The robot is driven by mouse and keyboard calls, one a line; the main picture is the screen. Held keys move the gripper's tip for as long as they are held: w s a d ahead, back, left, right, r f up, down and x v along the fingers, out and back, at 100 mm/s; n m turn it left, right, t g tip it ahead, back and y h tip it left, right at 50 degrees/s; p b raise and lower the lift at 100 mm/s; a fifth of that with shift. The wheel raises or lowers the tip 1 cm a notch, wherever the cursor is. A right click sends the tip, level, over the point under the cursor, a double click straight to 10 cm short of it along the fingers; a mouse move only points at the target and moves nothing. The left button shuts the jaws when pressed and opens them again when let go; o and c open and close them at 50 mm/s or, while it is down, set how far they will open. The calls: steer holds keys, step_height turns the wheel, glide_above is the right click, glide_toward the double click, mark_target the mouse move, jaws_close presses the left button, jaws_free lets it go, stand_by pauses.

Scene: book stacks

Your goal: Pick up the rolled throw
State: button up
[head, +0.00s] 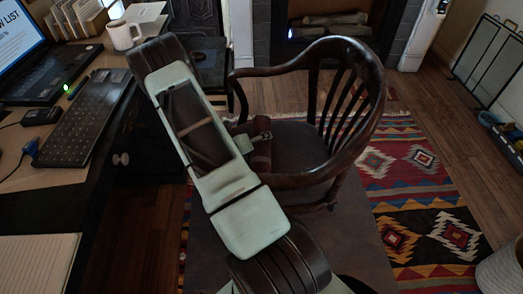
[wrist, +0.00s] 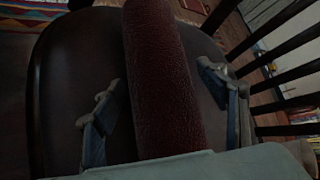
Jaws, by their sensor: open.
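The rolled throw (wrist: 162,75) is a dark reddish-brown, textured cylinder. In the wrist view it runs lengthwise from the top edge down to the gripper body, over the dark chair seat (wrist: 62,80). My gripper (wrist: 156,82) is open, with one finger on each side of the roll. Gaps show between the fingers and the roll, and nothing is gripped. In the head view a small reddish-brown part of the throw (head: 261,157) shows on the left of the chair seat (head: 298,145). My arm hides the rest there.
The wooden chair's curved back and arms (head: 372,85) surround the seat; its slats (wrist: 285,65) stand at the right in the wrist view. A desk with a keyboard (head: 85,118), laptop and white mug (head: 124,36) is at the left. A patterned rug (head: 425,200) lies under the chair.

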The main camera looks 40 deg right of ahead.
steer(key=shift+w+d+f, duration=0.1)
steer(key=shift+d+f, duration=0.1)
steer(key=shift+d, duration=0.15)
steer(key=c, duration=1)
steer(key=shift+c, duration=0.2)
steer(key=shift+r, duration=0.15)
